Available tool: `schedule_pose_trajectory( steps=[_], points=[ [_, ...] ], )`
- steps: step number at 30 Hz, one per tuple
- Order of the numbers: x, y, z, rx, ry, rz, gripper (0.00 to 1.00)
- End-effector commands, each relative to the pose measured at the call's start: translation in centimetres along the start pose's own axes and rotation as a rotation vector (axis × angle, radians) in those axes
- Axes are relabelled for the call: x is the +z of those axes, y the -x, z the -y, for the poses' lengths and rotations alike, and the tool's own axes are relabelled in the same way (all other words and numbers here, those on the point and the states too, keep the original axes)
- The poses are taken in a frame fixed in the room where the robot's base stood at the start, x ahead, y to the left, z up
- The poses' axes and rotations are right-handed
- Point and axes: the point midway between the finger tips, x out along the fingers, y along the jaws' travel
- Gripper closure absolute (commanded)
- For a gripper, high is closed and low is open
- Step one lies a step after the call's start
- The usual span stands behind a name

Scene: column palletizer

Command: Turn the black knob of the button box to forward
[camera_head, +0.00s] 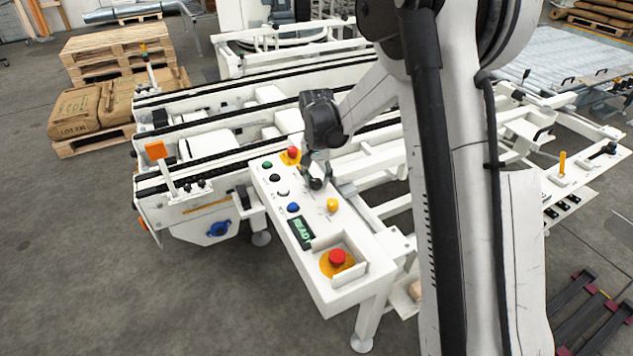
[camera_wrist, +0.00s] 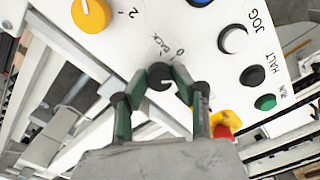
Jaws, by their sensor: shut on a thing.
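The button box (camera_head: 372,250) is a white, sloped panel on legs, with coloured buttons and a small display. Its black knob (camera_wrist: 161,76) is round and sits between the two green-and-black fingers of my gripper (camera_wrist: 159,88) in the wrist view. A short white mark shows on the knob. The labels "BACK" and "0" are readable beside it; a forward label is hidden or out of view. My gripper (camera_head: 317,179) is shut on the knob from above, and in the head view the fingers mostly hide it.
A yellow knob (camera_head: 333,205), a blue button (camera_head: 293,208) and a red button (camera_head: 292,153) surround the gripper. A large red emergency button (camera_head: 337,257) is at the near end. White conveyor frames with black chains (camera_head: 200,168) lie behind. Stacked pallets (camera_head: 115,50) stand at the upper left.

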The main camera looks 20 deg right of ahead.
Motion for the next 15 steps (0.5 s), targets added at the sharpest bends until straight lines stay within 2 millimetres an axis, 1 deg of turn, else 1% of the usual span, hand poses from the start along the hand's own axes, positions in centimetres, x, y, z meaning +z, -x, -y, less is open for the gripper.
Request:
schedule_pose_trajectory(
  steps=[6, 15],
  points=[
    [-0.05, 0.01, 0.0, 0.0, -0.078, -0.001, 1.0],
    [-0.05, 0.05, 0.0, 0.0, -0.11, -0.001, 1.0]
  ],
)
